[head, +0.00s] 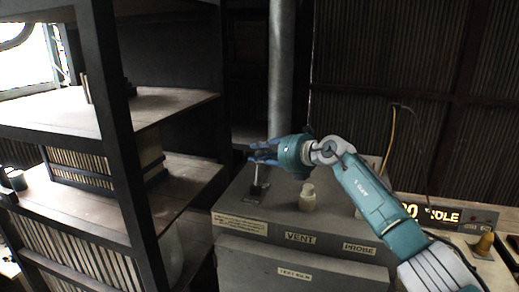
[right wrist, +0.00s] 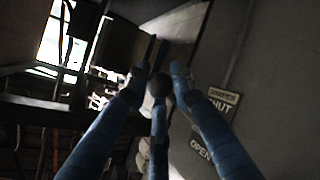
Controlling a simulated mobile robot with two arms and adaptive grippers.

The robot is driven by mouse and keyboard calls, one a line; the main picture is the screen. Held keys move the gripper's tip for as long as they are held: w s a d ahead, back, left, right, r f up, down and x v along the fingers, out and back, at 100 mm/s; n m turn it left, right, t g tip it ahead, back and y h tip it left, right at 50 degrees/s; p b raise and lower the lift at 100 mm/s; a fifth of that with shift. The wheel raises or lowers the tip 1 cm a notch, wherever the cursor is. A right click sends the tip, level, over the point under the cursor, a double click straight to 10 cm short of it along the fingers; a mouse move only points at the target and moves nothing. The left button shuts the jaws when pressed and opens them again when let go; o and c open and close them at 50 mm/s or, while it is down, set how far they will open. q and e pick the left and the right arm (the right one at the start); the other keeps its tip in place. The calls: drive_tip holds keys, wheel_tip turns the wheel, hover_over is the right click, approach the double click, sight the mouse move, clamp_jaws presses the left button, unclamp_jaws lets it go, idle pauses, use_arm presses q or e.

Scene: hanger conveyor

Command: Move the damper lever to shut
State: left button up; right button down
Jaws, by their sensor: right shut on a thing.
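The damper lever (head: 257,174) stands on top of the grey cabinet, a thin upright rod rising from a small dark base. My right gripper (head: 263,151) is at the lever's top, its blue fingers closed around it. In the right wrist view the lever's dark round knob (right wrist: 159,86) sits between the blue fingers. A plate with the word SHUT (right wrist: 220,106) and a plate with the word OPEN (right wrist: 200,148) show at the right of that view. The lever's exact angle between these marks is hard to tell. My left gripper is not in view.
The grey cabinet (head: 290,222) carries VENT and PROBE labels. A pale knob (head: 307,197) stands right of the lever. A vertical metal pipe (head: 281,70) rises behind. Dark-framed shelves (head: 150,105) stand at left, and a lit display (head: 430,213) is at right.

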drive_tip(key=shift+w+d+f, duration=0.25)
drive_tip(key=shift+w, duration=0.1)
idle(0.3)
drive_tip(key=c, duration=1.6)
unclamp_jaws()
drive_tip(key=shift+o, duration=0.6)
drive_tip(key=shift+w+f, duration=0.1)
drive_tip(key=shift+s+d+r, duration=0.3)
drive_tip(key=shift+s+d, duration=0.05)
drive_tip(key=shift+s, duration=0.05)
drive_tip(key=v, duration=1)
drive_tip(key=shift+s+d, duration=0.25)
drive_tip(key=shift+d, duration=0.1)
